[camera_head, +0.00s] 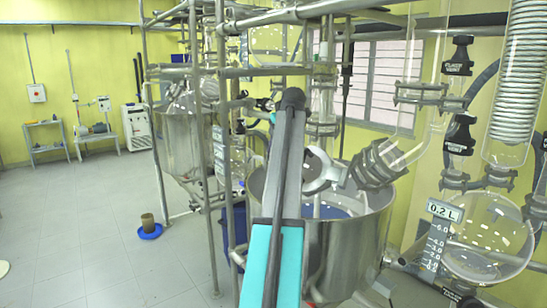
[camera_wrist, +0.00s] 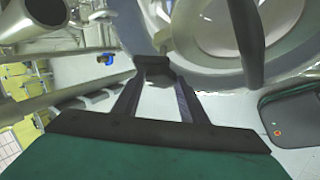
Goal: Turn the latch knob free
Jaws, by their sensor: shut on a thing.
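My gripper (camera_wrist: 155,76) shows in the wrist view, its two dark fingers reaching up from the green palm. It is shut on a small dark block, which I take to be the latch knob (camera_wrist: 154,64). The knob sits between the fingertips beside the rounded wall of a glass or metal vessel (camera_wrist: 212,72). How far the knob is turned cannot be told. In the head view my arm covers the middle of the picture, and the knob cannot be made out there.
In the head view a large steel vessel (camera_head: 352,240) stands right of my arm, with glassware (camera_head: 488,235) further right. Metal frame poles (camera_head: 207,150) rise close on the left. Open floor (camera_head: 80,225) lies further left, with a blue dish (camera_head: 150,232) on it.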

